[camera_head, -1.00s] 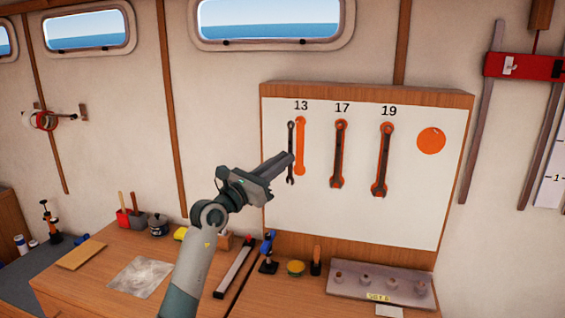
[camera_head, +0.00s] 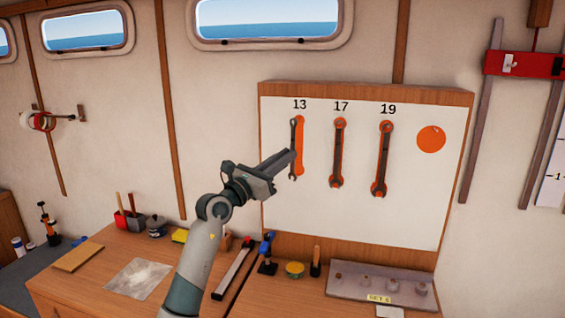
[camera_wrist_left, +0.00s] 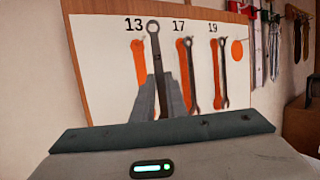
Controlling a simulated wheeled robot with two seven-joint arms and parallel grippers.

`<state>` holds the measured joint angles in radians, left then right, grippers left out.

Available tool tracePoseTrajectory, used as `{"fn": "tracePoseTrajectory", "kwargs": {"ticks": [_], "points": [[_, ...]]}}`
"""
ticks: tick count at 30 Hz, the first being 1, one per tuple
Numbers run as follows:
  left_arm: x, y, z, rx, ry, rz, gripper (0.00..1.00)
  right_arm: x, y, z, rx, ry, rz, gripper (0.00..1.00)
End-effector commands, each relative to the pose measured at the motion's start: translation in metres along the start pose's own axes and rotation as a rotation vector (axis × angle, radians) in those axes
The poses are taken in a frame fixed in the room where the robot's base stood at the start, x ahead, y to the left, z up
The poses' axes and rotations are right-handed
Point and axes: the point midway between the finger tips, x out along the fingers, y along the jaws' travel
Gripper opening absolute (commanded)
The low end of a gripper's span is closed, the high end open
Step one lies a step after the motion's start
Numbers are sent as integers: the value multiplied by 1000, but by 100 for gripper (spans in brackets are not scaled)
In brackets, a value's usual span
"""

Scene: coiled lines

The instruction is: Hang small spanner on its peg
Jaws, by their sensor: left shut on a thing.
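The small spanner (camera_head: 293,135) is dark grey and hangs upright in my left gripper (camera_head: 290,157), in front of the white tool board (camera_head: 345,225). In the head view it overlaps the left edge of the orange outline (camera_head: 300,143) under the number 13. In the left wrist view the spanner (camera_wrist_left: 154,45) rises between the two fingers (camera_wrist_left: 160,100), ring end up, to the right of the 13 outline (camera_wrist_left: 138,65). I cannot tell the gap between spanner and board. The peg itself is not clear. My right gripper is not in view.
Two spanners hang on the board under 17 (camera_head: 339,155) and 19 (camera_head: 383,160). An orange disc (camera_head: 431,140) is at the board's right.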

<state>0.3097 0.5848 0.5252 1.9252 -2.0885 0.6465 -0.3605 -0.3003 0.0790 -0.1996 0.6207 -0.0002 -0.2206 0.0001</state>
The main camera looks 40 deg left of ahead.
Motion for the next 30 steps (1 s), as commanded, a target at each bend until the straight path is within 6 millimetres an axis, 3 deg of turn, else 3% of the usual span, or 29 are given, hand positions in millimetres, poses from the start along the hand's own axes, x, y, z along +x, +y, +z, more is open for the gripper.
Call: {"fn": "tracePoseTrajectory", "kwargs": {"ticks": [30], "points": [[40, 25, -17, 1, -2, 1, 0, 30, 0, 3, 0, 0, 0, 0]]}}
